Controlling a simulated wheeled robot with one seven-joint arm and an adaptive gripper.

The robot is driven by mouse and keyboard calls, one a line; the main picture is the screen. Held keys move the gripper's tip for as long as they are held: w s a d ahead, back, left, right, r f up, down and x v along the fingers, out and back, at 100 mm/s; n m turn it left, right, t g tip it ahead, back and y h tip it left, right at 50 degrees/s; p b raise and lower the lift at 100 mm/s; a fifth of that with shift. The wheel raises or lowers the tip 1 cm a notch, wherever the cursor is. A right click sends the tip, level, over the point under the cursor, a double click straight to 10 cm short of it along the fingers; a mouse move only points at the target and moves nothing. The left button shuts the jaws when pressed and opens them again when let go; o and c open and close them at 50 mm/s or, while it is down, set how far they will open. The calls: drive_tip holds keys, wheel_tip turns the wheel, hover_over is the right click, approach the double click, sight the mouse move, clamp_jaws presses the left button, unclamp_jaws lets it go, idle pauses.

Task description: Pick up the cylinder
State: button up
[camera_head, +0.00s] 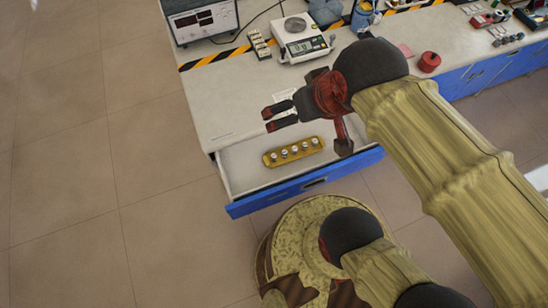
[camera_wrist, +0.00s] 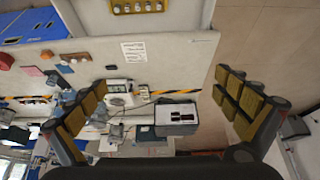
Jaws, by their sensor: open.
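Several small silvery cylinders (camera_head: 293,150) stand in a yellow holder (camera_head: 272,161) inside the open drawer (camera_head: 240,180). I cannot tell which one the task means. The holder also shows, cut off, at the top edge of the wrist view (camera_wrist: 138,8). A squat red round object (camera_head: 430,62) stands on the bench to the right. My gripper (camera_head: 268,119) is open and empty, apart from the holder and to its upper left in the head view. In the wrist view its fingers spread to the left and right sides.
A white bench (camera_head: 220,105) bears a scale (camera_head: 303,46), a power supply (camera_head: 200,18) and a small block set (camera_head: 259,45). A striped tape (camera_head: 215,60) crosses it. The blue drawer front (camera_head: 300,185) juts out near my base. Floor at left is clear.

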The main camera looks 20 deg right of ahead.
sight(274, 156)
drive_tip(key=shift+c, duration=0.4)
